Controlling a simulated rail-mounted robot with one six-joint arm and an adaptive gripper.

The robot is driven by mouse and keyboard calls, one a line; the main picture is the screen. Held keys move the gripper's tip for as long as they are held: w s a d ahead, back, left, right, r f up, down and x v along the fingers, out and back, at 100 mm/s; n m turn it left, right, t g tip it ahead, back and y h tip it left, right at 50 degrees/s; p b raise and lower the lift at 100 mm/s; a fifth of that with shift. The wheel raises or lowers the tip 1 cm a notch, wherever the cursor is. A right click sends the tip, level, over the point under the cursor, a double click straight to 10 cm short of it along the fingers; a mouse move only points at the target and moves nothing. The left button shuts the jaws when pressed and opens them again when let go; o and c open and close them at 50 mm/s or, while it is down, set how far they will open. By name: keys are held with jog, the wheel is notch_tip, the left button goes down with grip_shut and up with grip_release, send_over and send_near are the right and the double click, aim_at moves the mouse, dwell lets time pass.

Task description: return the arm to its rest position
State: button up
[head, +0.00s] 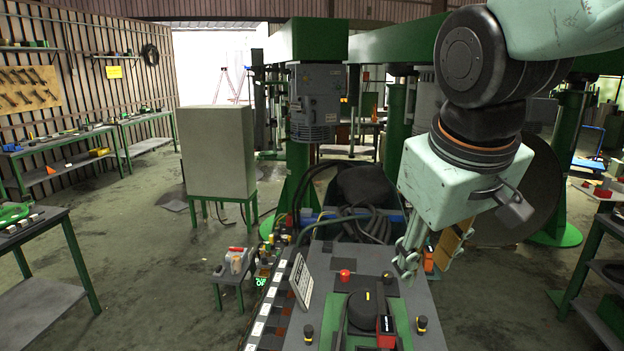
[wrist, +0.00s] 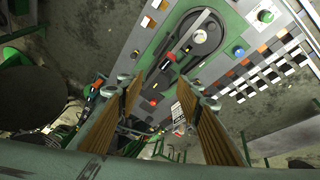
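My gripper (head: 424,260) hangs from my pale green arm on the right of the head view, pointing down above the grey machine table (head: 330,258). In the wrist view my gripper (wrist: 161,84) shows two fingers with brown ribbed pads, spread well apart. Nothing is between the pads, so it is open and empty. My arm reaches in from the upper right of the head view and is bent at a dark joint. The gripper appears clear of the table, though its exact height is hard to tell.
The table carries a red button (head: 344,275), a tilted white panel (head: 301,281) and a black-and-green part (head: 362,308). Dark hoses (head: 372,222) lie behind it. A grey cabinet (head: 218,152) stands left of centre. Open floor (head: 150,250) lies to the left.

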jog(key=s+d+f+m+b, duration=0.1)
jog(key=s+f+m, duration=0.1)
jog(key=s, duration=0.7)
jog(key=s+d+f+m+b, duration=0.1)
jog(key=s+d+m, duration=0.1)
jog(key=s, duration=0.8)
jog(key=shift+f+g+y, duration=0.3)
jog(key=shift+f+y, duration=0.05)
jog(key=shift+y, duration=0.05)
